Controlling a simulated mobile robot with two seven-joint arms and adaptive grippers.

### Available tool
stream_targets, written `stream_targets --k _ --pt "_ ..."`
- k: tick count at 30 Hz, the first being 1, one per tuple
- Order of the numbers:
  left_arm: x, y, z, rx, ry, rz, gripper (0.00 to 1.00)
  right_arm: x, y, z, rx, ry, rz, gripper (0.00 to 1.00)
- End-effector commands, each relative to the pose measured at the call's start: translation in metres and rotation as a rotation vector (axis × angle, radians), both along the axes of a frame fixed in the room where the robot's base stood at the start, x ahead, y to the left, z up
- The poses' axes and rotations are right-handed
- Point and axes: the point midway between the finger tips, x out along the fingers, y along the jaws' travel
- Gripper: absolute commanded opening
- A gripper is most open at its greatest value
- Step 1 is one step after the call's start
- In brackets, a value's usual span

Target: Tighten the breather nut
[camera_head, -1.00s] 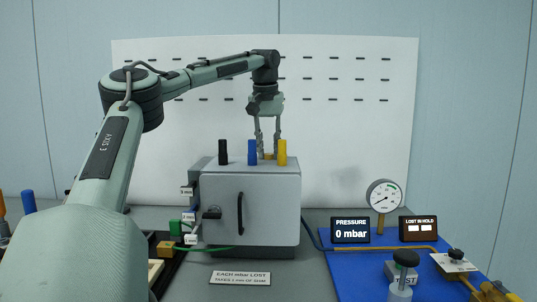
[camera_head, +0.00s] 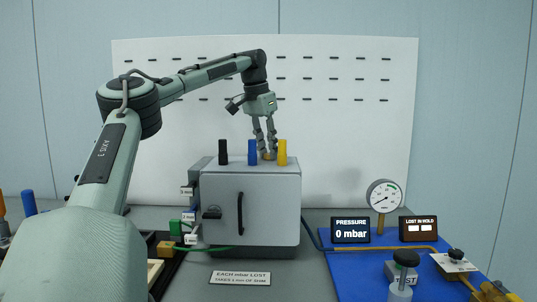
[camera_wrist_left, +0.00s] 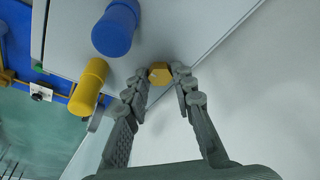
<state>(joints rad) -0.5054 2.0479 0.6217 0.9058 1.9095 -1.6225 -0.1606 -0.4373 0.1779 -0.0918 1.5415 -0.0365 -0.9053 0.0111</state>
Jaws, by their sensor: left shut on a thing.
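The breather nut is a small brass-yellow hexagon (camera_wrist_left: 160,74) on top of the grey cabinet (camera_head: 270,195), near its back edge. My left gripper (camera_head: 268,154) reaches down from above behind the blue and yellow posts. Its fingertips are closed on either side of the nut in the left wrist view (camera_wrist_left: 160,78). In the head view only a little of the nut (camera_head: 269,156) shows between the blue post (camera_head: 252,152) and the yellow post (camera_head: 282,152). My right gripper is not in either view.
A black post (camera_head: 223,152) stands left of the blue one on the cabinet. On the blue mat (camera_head: 345,275) at right are a dial gauge (camera_head: 384,195), a pressure display (camera_head: 351,230) reading 0 mbar and a TEST button (camera_head: 406,258). A white pegboard (camera_head: 350,130) stands behind.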

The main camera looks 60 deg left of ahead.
Motion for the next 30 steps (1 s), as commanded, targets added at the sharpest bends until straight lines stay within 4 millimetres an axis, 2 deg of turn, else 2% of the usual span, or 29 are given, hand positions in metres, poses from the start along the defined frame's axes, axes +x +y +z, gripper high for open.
stream_targets --k 6,15,24,30 --pt "0.0008 -0.0005 0.0003 -0.001 -0.002 -0.024 0.0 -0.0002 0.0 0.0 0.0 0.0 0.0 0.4" --pt "0.0007 0.001 0.0002 -0.001 -0.002 -0.292 0.0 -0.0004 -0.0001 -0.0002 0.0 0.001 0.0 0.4" --pt "0.0006 0.0011 0.0001 -0.001 -0.001 -0.311 0.0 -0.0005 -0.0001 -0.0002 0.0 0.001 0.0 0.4" --pt "0.0013 0.0024 -0.0002 0.0 0.0 -0.51 0.0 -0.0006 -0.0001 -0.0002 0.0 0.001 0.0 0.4"
